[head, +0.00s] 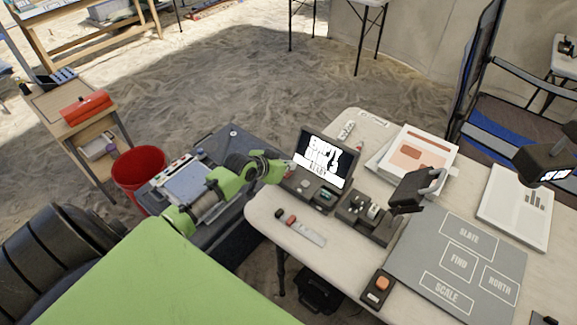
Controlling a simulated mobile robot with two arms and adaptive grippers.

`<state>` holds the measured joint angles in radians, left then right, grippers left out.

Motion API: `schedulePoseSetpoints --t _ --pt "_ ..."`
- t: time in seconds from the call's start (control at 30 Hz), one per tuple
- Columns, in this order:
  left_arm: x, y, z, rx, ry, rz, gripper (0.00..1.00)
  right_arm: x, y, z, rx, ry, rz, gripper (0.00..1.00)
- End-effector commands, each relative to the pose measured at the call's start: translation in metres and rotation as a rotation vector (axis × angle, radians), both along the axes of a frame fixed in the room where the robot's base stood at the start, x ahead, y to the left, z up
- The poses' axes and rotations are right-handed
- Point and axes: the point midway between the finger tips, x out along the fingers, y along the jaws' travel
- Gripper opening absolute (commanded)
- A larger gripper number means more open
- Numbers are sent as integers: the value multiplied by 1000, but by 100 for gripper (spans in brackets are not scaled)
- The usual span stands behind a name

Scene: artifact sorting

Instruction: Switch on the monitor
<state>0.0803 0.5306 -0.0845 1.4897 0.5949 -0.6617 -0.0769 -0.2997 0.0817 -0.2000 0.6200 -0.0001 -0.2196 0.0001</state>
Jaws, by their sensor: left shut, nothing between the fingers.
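The monitor (325,158) is a small dark unit near the far left edge of the white table (262,212). Its screen is lit, with large white lettering on black that I cannot read for certain. Its dark base (318,190) has small controls in front of the screen. My left gripper (288,171), on a green arm from the left, is shut and empty at the left side of the monitor. Its fingertips are small here, and I cannot tell whether they touch the monitor.
An orange button box (378,287) sits at the front. A red bucket (140,172) stands left.

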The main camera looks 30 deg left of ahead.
Motion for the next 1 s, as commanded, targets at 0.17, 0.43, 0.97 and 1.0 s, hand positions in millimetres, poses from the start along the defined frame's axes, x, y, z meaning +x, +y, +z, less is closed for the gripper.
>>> schedulePoseSetpoints --t 0.17,0.43,0.97,1.0 --pt "1 0 5 0 -1 0 0 0 1 5 2 0 -1 40" --pt "8 -3 43 0 -2 1 0 0 3 41 3 1 -1 40" --pt "-42 1 108 1 -1 0 0 -1 3 31 4 1 -1 40" --pt "-45 1 111 1 1 1 0 -1 3 31 4 1 -2 40"
